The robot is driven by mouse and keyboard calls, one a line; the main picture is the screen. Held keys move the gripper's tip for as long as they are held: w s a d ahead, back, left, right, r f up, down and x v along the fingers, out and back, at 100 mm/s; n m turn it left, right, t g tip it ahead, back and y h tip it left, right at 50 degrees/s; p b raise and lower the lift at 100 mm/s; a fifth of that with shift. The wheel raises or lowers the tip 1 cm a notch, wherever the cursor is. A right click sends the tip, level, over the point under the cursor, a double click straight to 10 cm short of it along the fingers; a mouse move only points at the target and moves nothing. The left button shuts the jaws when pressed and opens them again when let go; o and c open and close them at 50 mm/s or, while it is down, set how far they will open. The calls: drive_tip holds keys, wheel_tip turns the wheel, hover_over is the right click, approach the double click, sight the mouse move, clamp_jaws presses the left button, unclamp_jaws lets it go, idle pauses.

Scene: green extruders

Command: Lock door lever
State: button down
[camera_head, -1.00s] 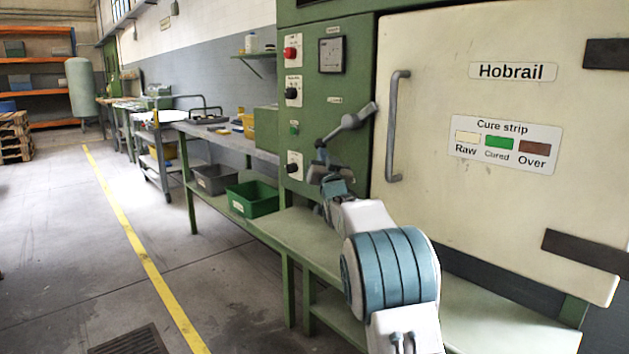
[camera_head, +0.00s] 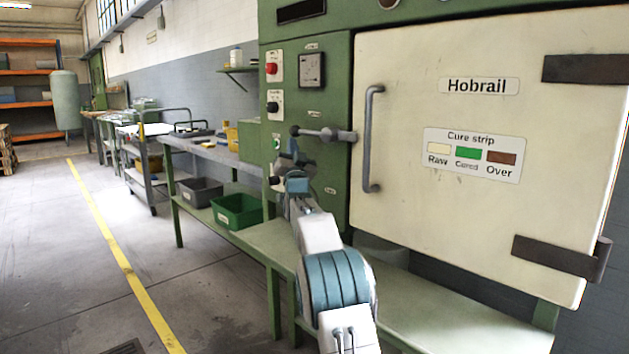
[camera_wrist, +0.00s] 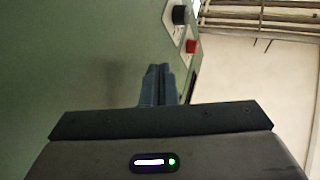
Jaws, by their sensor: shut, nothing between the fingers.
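The door lever (camera_head: 325,134) is a grey bar with a rounded end on the green panel, left of the cream oven door (camera_head: 470,220). It lies nearly level, with its rounded end to the left and its other end near the door's left edge. My gripper (camera_head: 293,150) is shut and empty, just below the lever's left end. I cannot tell whether it touches the lever. The wrist view shows the closed fingers (camera_wrist: 158,84) against the green panel; the lever does not show there.
A vertical grey door handle (camera_head: 370,140) stands right of the lever. A red button (camera_head: 271,69) and a black knob (camera_head: 272,107) are on the panel above left. A workbench with a green bin (camera_head: 238,210) extends left. The floor at left is open.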

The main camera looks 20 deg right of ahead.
drive_tip(key=shift+s+r, duration=0.1)
drive_tip(key=shift+r, duration=0.4)
drive_tip(key=s+a+f+b, duration=0.2)
drive_tip(key=s+f, duration=0.1)
drive_tip(key=f, duration=0.3)
drive_tip(key=s+a+f+b, duration=0.2)
drive_tip(key=s+f, duration=0.1)
drive_tip(key=f, duration=0.3)
drive_tip(key=shift+s+f, duration=0.15)
drive_tip(key=shift+f, duration=0.15)
drive_tip(key=shift+a, duration=0.1)
